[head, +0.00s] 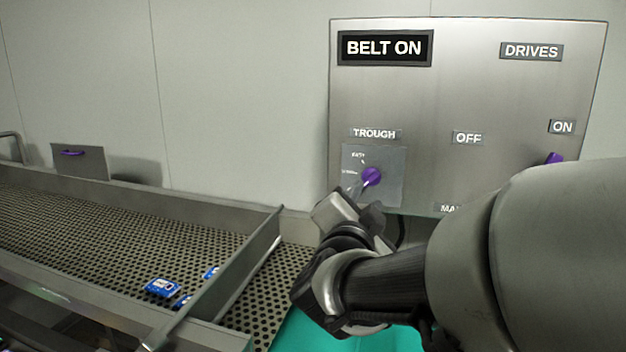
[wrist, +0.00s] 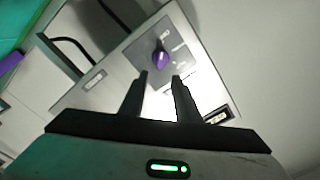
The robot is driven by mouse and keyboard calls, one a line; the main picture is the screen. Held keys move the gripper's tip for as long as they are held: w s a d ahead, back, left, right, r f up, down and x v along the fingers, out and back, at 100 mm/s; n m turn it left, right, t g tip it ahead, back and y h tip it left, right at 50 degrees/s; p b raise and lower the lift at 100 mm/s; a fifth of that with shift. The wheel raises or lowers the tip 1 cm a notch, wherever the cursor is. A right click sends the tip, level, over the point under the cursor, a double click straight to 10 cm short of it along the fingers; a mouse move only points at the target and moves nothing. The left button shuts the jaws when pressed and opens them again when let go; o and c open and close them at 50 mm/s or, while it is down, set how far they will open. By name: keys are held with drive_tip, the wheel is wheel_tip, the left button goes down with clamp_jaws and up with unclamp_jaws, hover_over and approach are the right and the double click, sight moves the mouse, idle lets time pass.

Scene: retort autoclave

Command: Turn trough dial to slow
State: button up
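The trough dial (head: 371,177) is a purple knob on a small plate under the TROUGH label (head: 374,134) on the grey control panel (head: 470,95). Its plate carries small markings at its left that are too small to read surely. My gripper (head: 358,187) is just in front of and below the dial in the head view, partly hidden by my own wrist. In the wrist view my gripper (wrist: 160,76) is open, its two dark fingers apart with nothing between them. The purple dial (wrist: 160,57) sits just beyond the fingertips, apparently not between them.
The panel also has a BELT ON sign (head: 385,47), a DRIVES label (head: 532,51) and a purple handle (head: 554,158) at right, partly hidden by my arm. A perforated trough (head: 110,235) with several blue packs (head: 162,287) lies at left. A pale wall stands behind.

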sight(372, 179)
drive_tip(key=p+x, duration=0.1)
drive_tip(key=x, duration=0.9)
drive_tip(key=shift+w+d, duration=0.1)
drive_tip(key=shift+w, duration=0.2)
clamp_jaws()
